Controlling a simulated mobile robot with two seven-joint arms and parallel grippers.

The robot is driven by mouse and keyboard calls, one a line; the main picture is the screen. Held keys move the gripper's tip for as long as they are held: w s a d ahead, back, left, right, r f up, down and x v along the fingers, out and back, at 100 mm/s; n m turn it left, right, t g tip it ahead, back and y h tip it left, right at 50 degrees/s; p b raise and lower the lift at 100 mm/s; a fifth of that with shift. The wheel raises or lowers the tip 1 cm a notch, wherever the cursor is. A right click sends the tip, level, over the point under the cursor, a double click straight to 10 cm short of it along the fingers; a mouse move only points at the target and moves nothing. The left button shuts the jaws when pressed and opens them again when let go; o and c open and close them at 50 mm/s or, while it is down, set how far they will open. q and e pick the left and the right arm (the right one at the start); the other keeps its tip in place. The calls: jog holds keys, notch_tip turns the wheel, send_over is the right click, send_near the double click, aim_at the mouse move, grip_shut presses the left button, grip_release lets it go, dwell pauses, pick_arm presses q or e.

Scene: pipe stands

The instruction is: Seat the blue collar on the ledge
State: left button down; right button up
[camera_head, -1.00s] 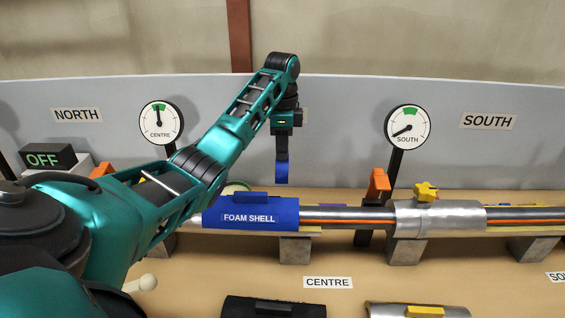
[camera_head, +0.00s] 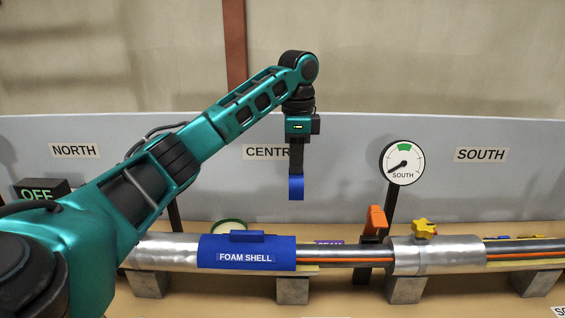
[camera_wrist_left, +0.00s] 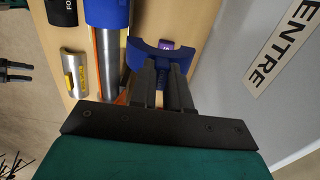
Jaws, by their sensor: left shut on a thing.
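The blue collar (camera_head: 296,188) hangs in the air above the pipe, held by my left gripper (camera_head: 296,172), which points straight down. In the left wrist view the collar (camera_wrist_left: 162,55) is a curved, open arc at the tips of my shut left gripper (camera_wrist_left: 165,78). A blue foam shell (camera_head: 247,257) sits around the pipe (camera_head: 345,250), left of and below the collar. A small purple label (camera_head: 328,243) lies behind the pipe, partly hidden; it also shows beyond the collar in the left wrist view (camera_wrist_left: 167,45). I cannot tell which part is the ledge.
A silver sleeve (camera_head: 425,256) with a yellow knob (camera_head: 424,229) surrounds the pipe at right. An orange lever (camera_head: 376,219) and the SOUTH gauge (camera_head: 402,163) stand near it. A grey panel (camera_head: 350,150) runs behind. Grey blocks (camera_head: 292,291) support the pipe.

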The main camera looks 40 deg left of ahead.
pick_arm(q)
jog(key=s+d, duration=0.6)
jog(key=d, duration=0.3)
jog(key=shift+s, duration=0.2)
jog(key=shift+f, duration=0.15)
jog(key=shift+f, duration=4.55)
jog(key=shift+f, duration=0.4)
jog(key=c, duration=1.6)
grip_release()
jog(key=o, duration=0.6)
